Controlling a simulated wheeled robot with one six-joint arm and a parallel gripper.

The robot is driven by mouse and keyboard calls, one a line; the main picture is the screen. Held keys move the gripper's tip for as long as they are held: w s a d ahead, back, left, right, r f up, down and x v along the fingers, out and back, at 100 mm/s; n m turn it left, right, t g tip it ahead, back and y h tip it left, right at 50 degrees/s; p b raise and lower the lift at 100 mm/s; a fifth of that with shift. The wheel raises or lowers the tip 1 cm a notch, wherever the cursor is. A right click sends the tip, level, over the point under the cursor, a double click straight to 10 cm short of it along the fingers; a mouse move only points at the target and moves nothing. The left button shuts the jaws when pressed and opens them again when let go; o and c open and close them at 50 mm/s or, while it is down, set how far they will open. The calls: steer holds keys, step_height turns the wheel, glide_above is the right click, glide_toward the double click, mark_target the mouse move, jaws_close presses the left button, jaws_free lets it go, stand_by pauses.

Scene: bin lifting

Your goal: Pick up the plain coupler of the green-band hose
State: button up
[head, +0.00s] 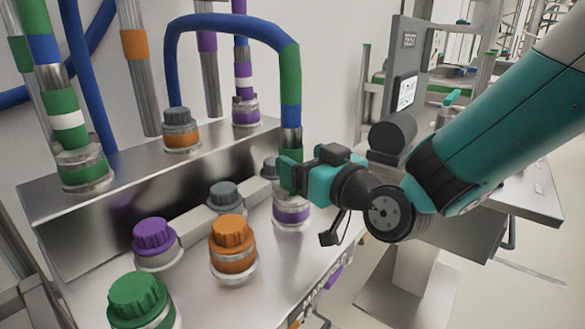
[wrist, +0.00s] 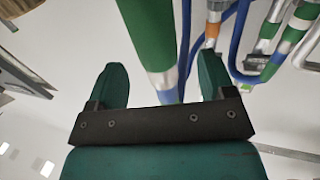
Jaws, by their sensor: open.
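The green-band hose is a blue hose (head: 222,22) that arches over the manifold, with a wide green band (head: 291,75) on its right, hanging end. My gripper (head: 289,167) is open at this end, above a purple-ringed port (head: 291,211). In the wrist view the green band (wrist: 149,35) and a blue stretch of hose show between the spread fingers of my gripper (wrist: 162,80). I cannot tell whether either finger touches the coupler.
Another green hose end with a white stripe (head: 67,120) stands in a port at the left. Capped ports in orange (head: 231,232), purple (head: 153,236) and green (head: 139,300) stand on the metal manifold (head: 80,262). A grey test stand (head: 408,60) is behind my arm.

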mark_target(299, 158)
steer(key=p+x, duration=0.1)
steer(key=x, duration=0.3)
steer(key=shift+w+f+p, duration=0.2)
steer(key=shift+w+p, duration=0.1)
steer(key=shift+p, duration=0.1)
steer(key=shift+c, duration=0.4)
steer(key=c, duration=1.1)
steer(key=shift+r, duration=0.1)
step_height(299, 158, up, 20)
steer(key=shift+p, duration=1.15)
